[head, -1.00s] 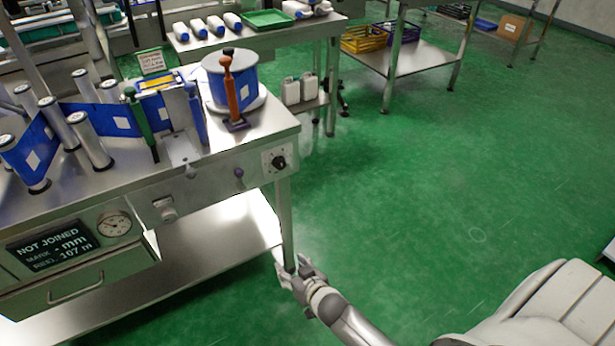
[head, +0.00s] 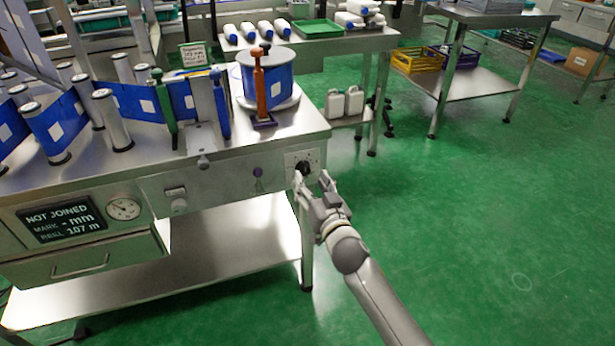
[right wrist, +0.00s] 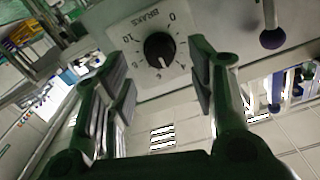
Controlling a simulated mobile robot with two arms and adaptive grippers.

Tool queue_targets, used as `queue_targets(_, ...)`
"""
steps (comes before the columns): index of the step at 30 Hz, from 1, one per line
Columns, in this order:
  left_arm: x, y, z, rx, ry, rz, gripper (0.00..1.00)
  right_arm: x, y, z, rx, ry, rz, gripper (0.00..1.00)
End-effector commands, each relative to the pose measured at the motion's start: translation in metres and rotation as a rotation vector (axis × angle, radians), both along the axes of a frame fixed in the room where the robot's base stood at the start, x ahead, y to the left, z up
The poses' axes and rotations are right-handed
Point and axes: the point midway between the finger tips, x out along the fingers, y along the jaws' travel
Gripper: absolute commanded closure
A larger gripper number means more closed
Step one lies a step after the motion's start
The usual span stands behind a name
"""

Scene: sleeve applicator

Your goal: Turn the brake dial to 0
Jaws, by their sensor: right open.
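The brake dial (head: 303,167) is a black round knob on a pale square plate at the right end of the machine's front panel. In the right wrist view the dial (right wrist: 159,48) sits between my finger pads, further ahead, on a plate marked BRAKE. The 0 is at the plate's top and the 10 at its left. A pale mark on the knob appears to face the lower edge, away from the 0. My right gripper (head: 313,184) is open just in front of the dial; its fingers (right wrist: 160,85) look apart from the knob. My left gripper is out of view.
A purple knob (head: 258,172) is on the panel left of the dial. A display (head: 60,220) reads NOT JOINED, beside a gauge (head: 123,208). An orange-handled lever (head: 260,90) stands on the steel top near a blue reel (head: 282,78). The green floor (head: 470,210) to the right is clear.

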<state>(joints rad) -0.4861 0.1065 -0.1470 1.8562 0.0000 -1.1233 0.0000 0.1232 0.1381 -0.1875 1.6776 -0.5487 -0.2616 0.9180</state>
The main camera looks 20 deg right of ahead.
Motion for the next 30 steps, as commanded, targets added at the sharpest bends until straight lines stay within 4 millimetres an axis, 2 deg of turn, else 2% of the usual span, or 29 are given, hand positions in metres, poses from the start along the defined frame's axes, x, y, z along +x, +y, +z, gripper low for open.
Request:
queue_targets(3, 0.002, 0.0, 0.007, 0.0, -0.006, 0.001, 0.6, 0.018, 0.0, 0.0, -0.003, -0.001, 0.0, 0.49)
queue_targets(9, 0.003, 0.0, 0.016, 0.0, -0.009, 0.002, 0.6, 0.034, 0.001, 0.0, -0.003, 0.0, 0.0, 0.49)
queue_targets(20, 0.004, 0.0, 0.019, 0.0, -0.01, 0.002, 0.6, 0.037, 0.001, 0.0, -0.002, 0.001, 0.0, 0.5)
queue_targets(30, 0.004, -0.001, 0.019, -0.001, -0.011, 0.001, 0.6, 0.037, 0.001, 0.0, -0.002, 0.001, 0.0, 0.94)
